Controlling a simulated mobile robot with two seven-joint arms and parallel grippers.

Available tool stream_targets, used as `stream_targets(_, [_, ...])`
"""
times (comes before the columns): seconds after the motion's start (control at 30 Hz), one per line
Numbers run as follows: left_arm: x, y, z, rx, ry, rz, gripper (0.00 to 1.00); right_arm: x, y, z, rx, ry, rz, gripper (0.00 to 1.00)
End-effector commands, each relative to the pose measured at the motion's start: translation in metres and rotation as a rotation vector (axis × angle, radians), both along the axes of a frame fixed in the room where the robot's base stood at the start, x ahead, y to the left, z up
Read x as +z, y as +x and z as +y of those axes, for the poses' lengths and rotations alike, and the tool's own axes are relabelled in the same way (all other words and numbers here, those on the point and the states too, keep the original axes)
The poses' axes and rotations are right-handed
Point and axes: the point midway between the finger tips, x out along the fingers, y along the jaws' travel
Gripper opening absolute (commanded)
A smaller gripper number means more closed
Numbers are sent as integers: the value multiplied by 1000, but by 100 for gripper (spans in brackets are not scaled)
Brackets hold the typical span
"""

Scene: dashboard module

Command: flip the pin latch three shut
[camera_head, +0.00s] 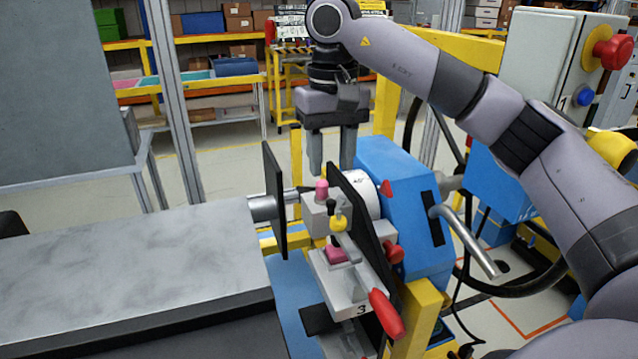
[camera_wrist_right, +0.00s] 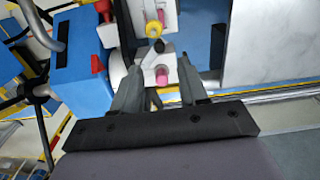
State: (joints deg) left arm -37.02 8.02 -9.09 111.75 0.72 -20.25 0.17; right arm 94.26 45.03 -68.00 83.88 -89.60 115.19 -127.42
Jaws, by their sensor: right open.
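A grey plate marked 3 (camera_head: 358,308) sits at the front of the fixture, with a red-gripped lever (camera_head: 386,313) sloping down beside it. Behind it are a pink part (camera_head: 336,253), a yellow knob (camera_head: 338,224) and a black-tipped pin. A grey block with a pink-topped pin (camera_head: 321,190) stands further back. I cannot tell which part is pin latch three or how it is set. My right gripper (camera_head: 331,160) points down, open and empty, just above and behind that block. In the right wrist view, a pink pin (camera_wrist_right: 162,77) shows between its fingers. My left gripper is out of view.
A black upright plate (camera_head: 274,200) stands left of the block, and a blue housing (camera_head: 405,210) with a metal bar handle (camera_head: 468,243) stands right. A grey table (camera_head: 130,255) fills the left. A control box with a red button (camera_head: 612,52) is at upper right.

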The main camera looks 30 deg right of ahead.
Motion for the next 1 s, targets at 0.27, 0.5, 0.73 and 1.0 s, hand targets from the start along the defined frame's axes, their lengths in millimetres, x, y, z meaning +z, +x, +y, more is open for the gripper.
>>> stream_targets(0.27, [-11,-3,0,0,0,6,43,-34,-1,0,1,1,4,43])
stream_targets(0.5, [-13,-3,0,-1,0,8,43,-59,-1,0,0,0,3,43])
stream_targets(0.73, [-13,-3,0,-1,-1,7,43,-69,0,0,-1,1,0,43])
stream_targets(1.0, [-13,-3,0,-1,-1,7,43,-69,0,0,0,1,0,23])
